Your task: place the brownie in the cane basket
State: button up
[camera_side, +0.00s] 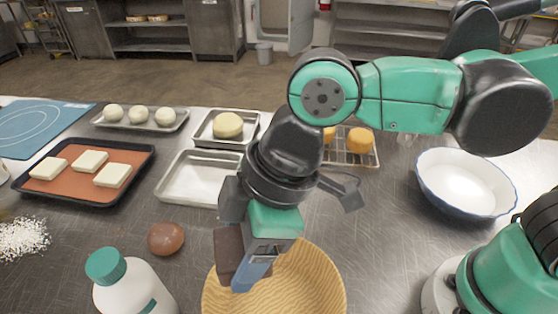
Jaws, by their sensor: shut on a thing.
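The cane basket (315,284) is a round, shallow, tan woven bowl at the bottom centre of the side view, partly cut off by the lower edge. My gripper (243,262) is above the left part of the basket and points down. It is shut on the brownie (229,250), a dark brown block. The brownie is over the basket's left rim area; its right side is hidden by my gripper. I cannot tell whether it touches the basket.
A white bottle with a green cap (127,285) and a brown ball (166,238) stand left of the basket. An empty metal tray (190,180) lies behind it. A white bowl (465,182) is at the right. A dark tray (75,197) with white slabs is at the left.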

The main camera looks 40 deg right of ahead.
notch_tip(320, 180, down, 11)
jog(key=shift+r, duration=0.1)
dwell(0.5)
jog(key=shift+f, duration=0.3)
jog(key=shift+f, duration=0.35)
jog(key=o, duration=1.1)
jog(key=shift+r, duration=0.1)
